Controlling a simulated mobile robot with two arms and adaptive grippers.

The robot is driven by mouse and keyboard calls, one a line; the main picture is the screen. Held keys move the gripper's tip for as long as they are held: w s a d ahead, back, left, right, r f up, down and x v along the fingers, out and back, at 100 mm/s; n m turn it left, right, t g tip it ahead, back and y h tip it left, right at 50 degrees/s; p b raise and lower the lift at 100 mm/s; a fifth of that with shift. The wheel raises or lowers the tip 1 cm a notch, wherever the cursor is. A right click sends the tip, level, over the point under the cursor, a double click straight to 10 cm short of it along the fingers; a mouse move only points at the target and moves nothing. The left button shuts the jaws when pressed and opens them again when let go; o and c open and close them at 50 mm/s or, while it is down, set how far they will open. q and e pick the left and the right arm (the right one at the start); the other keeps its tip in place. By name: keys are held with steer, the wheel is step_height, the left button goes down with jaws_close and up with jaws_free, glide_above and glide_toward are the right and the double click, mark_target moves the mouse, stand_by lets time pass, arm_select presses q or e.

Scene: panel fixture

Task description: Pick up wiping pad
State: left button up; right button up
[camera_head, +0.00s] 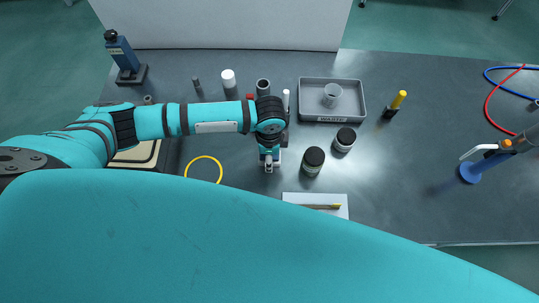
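I cannot pick out the wiping pad for certain. A beige flat piece with a dark edge (147,153) lies at the left, partly hidden under my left arm. A white flat sheet or pad (336,212) with a thin yellowish stick on it lies at the front middle of the table, its front partly covered by the teal shape in the foreground. My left arm reaches across the table, and its gripper (269,166) points down over the middle, left of the dark jar (313,160). Its fingers are too small to read. My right gripper is not in view.
A grey tray (350,117) labelled "WASTE" holds a clear cup. Another jar (344,140), a yellow-topped marker (397,100), a yellow ring (204,159) and a blue device (121,52) stand around. A blue-based tool (470,172) and hoses are at right. The right-centre table is clear.

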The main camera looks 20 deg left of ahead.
arm_select(q)
steer(key=c, duration=0.9)
steer(key=shift+o, duration=0.2)
steer(key=shift+r, duration=0.1)
steer(key=shift+r, duration=0.4)
steer(key=shift+s+d+r+b, duration=0.25)
steer(key=shift+r+b, duration=0.1)
steer(key=shift+r, duration=0.3)
steer(key=shift+s+d+r+b, duration=0.1)
steer(key=shift+s+r+b, duration=0.2)
steer(key=shift+r, duration=0.3)
steer(key=s+d, duration=0.2)
steer(key=s, duration=0.2)
steer(key=s+d+r+b, duration=0.1)
steer(key=s+d, duration=0.2)
steer(key=s, duration=0.1)
steer(key=s+d+b, duration=0.1)
steer(key=s+d, duration=0.1)
steer(key=s, duration=0.2)
steer(key=shift+s+d+r, duration=0.25)
steer(key=shift+d+r, duration=0.05)
steer(key=shift+d, duration=0.05)
